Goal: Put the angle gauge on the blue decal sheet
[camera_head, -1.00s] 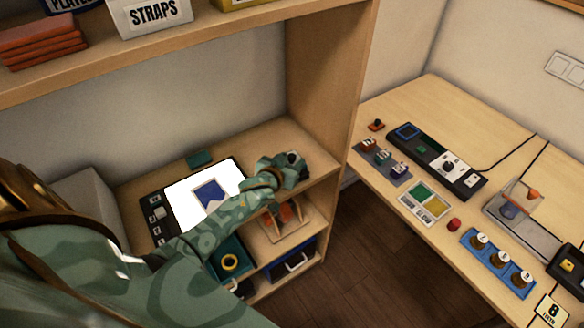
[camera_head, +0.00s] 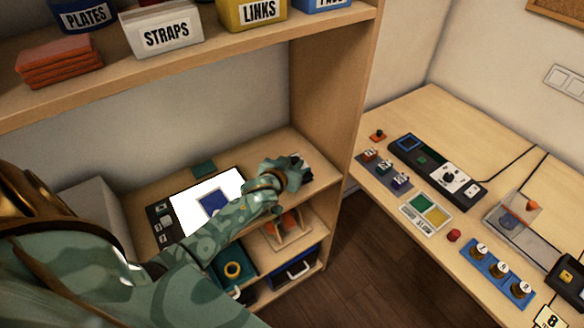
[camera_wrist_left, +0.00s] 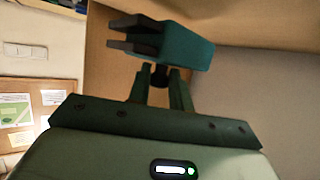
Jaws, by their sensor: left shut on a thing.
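My left gripper (camera_head: 297,175) is over the right end of the shelf's middle board. In the left wrist view it (camera_wrist_left: 160,82) is shut on the dark stem of a teal piece (camera_wrist_left: 185,47) with dark flat prongs. This may be the angle gauge; I cannot read any scale on it. The blue decal sheet (camera_head: 213,203) appears as a blue square on a bright white panel, left of the gripper. My left forearm passes in front of the panel's lower right part. The held piece is apart from the sheet. My right gripper is not in view.
The upper board (camera_head: 200,70) with labelled bins overhangs the middle board. A side wall (camera_head: 325,90) stands right of the gripper. A small teal block (camera_head: 204,168) lies behind the panel. The workbench (camera_head: 460,110) at right holds several devices.

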